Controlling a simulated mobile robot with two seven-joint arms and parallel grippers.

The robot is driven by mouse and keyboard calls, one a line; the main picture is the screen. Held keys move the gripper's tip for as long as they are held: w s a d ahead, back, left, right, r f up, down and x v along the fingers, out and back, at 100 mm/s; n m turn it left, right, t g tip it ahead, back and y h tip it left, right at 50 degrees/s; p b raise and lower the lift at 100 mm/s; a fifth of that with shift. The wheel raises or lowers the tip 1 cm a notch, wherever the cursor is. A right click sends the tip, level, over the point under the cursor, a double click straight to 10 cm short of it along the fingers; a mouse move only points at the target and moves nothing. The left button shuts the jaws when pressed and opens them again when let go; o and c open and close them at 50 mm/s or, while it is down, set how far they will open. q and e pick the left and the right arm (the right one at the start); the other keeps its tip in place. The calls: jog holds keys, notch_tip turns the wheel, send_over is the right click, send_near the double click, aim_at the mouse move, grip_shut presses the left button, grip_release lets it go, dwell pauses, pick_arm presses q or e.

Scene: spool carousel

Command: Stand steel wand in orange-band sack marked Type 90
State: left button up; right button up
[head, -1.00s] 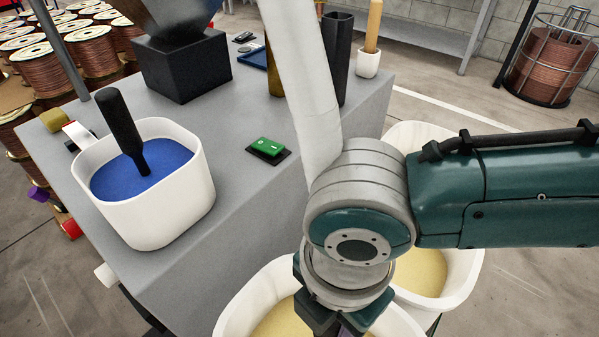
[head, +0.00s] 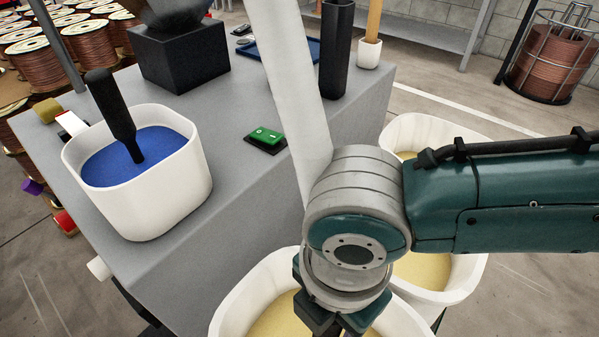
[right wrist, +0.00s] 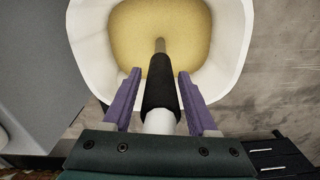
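A wand with a black grip (right wrist: 161,88), a white end and a thin grey-brown shaft (right wrist: 160,46) shows in the right wrist view. It appears to be the steel wand. Its shaft points down to the yellow fill of a white tub (right wrist: 88,40); I cannot tell how deep it goes. My right gripper (right wrist: 160,76) has purple fingers on both sides of the grip, with small gaps visible, so it looks open around it. In the head view my right wrist hides the wand. No orange band or Type 90 marking is readable. My left gripper is not in view.
On the grey table (head: 235,215) stand a white tub of blue fill (head: 145,205) with a black-handled tool (head: 113,112), a green-topped switch (head: 264,137), a black box (head: 183,66) and a black tube (head: 336,55). A second yellow-filled tub (head: 462,280) stands behind my right arm.

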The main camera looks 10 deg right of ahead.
jog(key=shift+o, duration=1.2)
jog(key=shift+r, duration=0.1)
notch_tip(320, 180, up, 10)
jog(key=p, duration=0.2)
jog(key=shift+p, duration=0.4)
